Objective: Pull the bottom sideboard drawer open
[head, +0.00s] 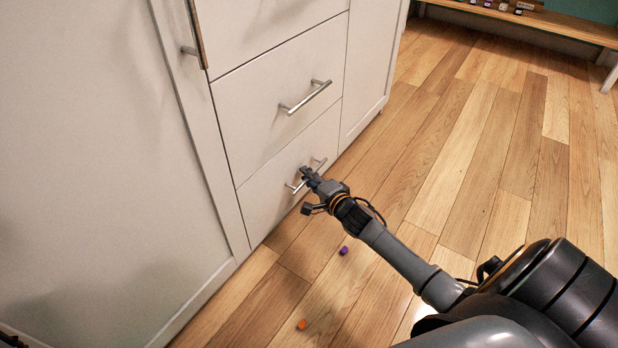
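The bottom drawer (266,198) of the white sideboard is shut, its front flush with the cabinet. Its silver bar handle (321,163) shows at both ends. My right gripper (306,174) is at the middle of this handle and covers that part of it. The fingers are small and dark here, and I cannot tell whether they are closed around the bar or only beside it. At the bottom left corner a small dark part shows, perhaps of my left gripper (10,341); its fingers cannot be made out.
The drawer above (275,95) is shut, with its own bar handle (306,97). A purple cube (344,250) and an orange cube (302,324) lie on the wooden floor. A low wooden bench (540,20) with small objects stands at the back right. The floor between is clear.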

